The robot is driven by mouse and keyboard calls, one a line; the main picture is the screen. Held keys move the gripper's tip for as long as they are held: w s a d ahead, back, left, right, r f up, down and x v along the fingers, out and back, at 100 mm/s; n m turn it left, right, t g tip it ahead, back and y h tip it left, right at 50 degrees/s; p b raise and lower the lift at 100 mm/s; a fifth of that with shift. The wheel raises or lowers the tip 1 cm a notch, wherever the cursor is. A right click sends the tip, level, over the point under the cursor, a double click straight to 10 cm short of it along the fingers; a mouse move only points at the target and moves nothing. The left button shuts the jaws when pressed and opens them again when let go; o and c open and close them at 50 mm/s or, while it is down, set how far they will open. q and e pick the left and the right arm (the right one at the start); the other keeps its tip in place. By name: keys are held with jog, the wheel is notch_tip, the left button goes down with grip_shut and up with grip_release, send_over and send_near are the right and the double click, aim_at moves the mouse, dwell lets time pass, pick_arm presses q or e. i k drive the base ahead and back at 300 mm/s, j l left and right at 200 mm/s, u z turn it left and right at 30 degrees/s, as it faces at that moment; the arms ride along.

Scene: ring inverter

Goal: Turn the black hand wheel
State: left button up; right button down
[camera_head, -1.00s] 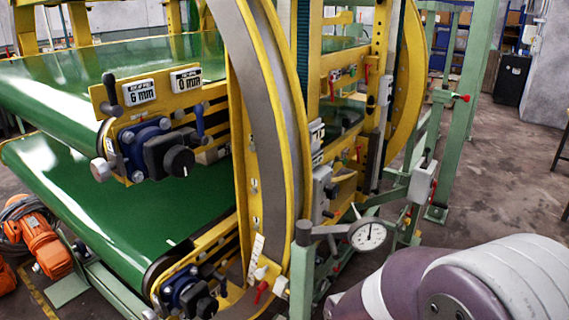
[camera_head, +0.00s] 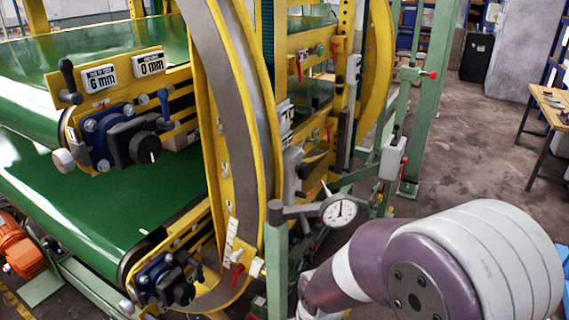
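A round black knob with a white mark (camera_head: 146,148) sits on a black block and blue flange at the upper left of the yellow machine frame; it is the clearest wheel-like part. A similar black knob (camera_head: 182,291) sits on a lower blue flange near the bottom. I cannot tell which is the black hand wheel. My purple and white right arm (camera_head: 440,265) comes in at the lower right, apart from both knobs. Its gripper is out of the frame or hidden. My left arm and gripper do not show.
A yellow ring frame (camera_head: 247,150) stands right of the knobs. A dial gauge (camera_head: 338,210) on a green post (camera_head: 277,265) stands beside my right arm. Green belts (camera_head: 70,195) run left. An orange motor (camera_head: 20,250) lies low left.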

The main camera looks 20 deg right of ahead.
aim_at(303, 170)
jog(key=k+l+z, duration=0.1)
jog(key=l, duration=0.65)
jog(key=k+l, duration=0.1)
jog(key=l, duration=0.65)
jog(key=z, duration=0.05)
